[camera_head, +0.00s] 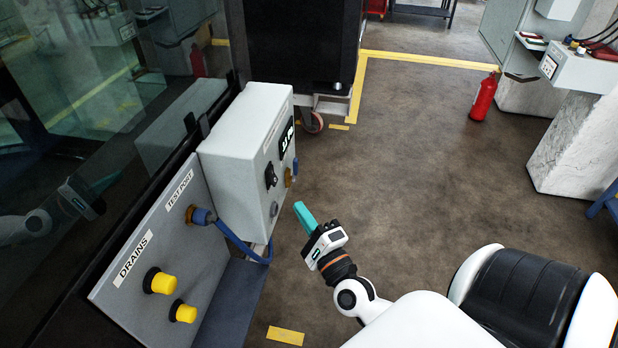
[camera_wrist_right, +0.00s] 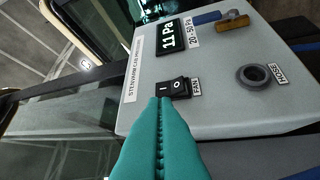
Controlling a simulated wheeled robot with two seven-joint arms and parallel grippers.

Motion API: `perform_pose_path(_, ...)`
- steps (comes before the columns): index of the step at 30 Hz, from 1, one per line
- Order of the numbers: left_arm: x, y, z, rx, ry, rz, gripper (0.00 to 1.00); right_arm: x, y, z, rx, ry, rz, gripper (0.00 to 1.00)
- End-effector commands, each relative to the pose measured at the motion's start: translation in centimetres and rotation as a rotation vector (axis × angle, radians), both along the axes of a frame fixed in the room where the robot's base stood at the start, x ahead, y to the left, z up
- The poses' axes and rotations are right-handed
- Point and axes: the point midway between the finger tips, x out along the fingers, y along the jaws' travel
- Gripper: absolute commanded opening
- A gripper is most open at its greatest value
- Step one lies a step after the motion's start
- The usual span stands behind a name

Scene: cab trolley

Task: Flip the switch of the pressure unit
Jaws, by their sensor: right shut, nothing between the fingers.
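The pressure unit (camera_head: 232,150) is a light grey box on the panel at left in the head view. Its front face (camera_wrist_right: 218,110) fills much of the right wrist view. The switch (camera_wrist_right: 175,87) is a black rocker marked I and O, labelled FAN; it also shows in the head view (camera_head: 270,176). Which side is pressed I cannot tell. My right gripper (camera_head: 299,207) has teal fingers, shut and empty, pointing at the unit's face. In the wrist view its tips (camera_wrist_right: 161,101) overlap the switch's lower edge. The head view shows a gap to the box.
The unit's display (camera_wrist_right: 170,36) reads 11 Pa, beside a 20-50 Pa label. A brass fitting (camera_wrist_right: 233,24) and a round grey port (camera_wrist_right: 254,77) share the face. A blue hose (camera_head: 240,243) hangs below. Yellow drain knobs (camera_head: 163,284) stick out nearby.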

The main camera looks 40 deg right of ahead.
Motion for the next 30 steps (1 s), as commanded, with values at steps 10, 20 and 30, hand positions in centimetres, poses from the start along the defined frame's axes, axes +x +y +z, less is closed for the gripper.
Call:
perform_pose_path(10, 0.0, 0.0, -1.0, 0.000, 0.000, 0.000, 0.36, -2.7, 0.4, -0.5, 0.001, -0.001, 0.001, 0.00)
perform_pose_path(20, 0.0, 0.0, -1.0, 0.000, 0.001, 0.000, 0.36, -2.6, 0.4, -0.5, 0.001, -0.001, 0.001, 0.00)
perform_pose_path(30, 0.0, 0.0, -1.0, 0.000, 0.000, 0.000, 0.36, -2.2, 0.7, -3.6, -0.078, 0.072, 0.004, 0.00)
